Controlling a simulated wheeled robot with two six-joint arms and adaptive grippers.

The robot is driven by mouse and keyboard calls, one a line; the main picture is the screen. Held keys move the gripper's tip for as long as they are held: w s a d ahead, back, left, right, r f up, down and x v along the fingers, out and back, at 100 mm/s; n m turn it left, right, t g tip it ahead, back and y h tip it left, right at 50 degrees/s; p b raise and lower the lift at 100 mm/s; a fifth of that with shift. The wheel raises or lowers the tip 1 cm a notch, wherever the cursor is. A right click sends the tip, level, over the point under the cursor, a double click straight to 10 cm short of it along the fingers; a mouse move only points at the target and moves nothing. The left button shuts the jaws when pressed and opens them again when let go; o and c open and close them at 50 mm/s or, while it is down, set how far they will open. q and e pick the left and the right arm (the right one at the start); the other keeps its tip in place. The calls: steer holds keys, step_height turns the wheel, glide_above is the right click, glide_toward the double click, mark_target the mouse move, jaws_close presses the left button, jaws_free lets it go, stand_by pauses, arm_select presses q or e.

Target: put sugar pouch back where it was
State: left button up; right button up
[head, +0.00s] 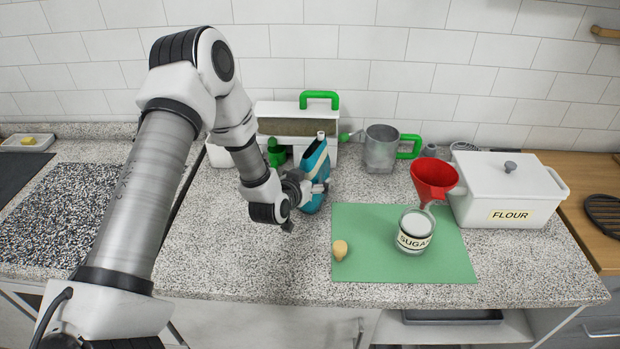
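The sugar pouch (317,163) is blue with a pale spout at its top and stands nearly upright, leaning a little, in front of the white caddy. My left gripper (319,188) is at the pouch's lower front and looks shut on it; the far finger is hidden. Whether the pouch's base touches the counter is hard to tell. A glass jar labelled SUGAR (414,232) with white contents stands on the green mat (376,266). A red funnel (434,178) is seen behind and above the jar. My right gripper is not in view.
The white caddy (290,107) with a green handle stands behind the pouch, with a green bottle (275,152) beside it. A metal cup (381,148) and a white FLOUR box (504,184) stand to the right. A tan knob-like thing (340,249) lies on the mat's left edge.

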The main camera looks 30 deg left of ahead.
arm_select(q)
steer(key=shift+r, duration=0.25)
steer(key=b+v, duration=0.1)
steer(key=v, duration=1.1)
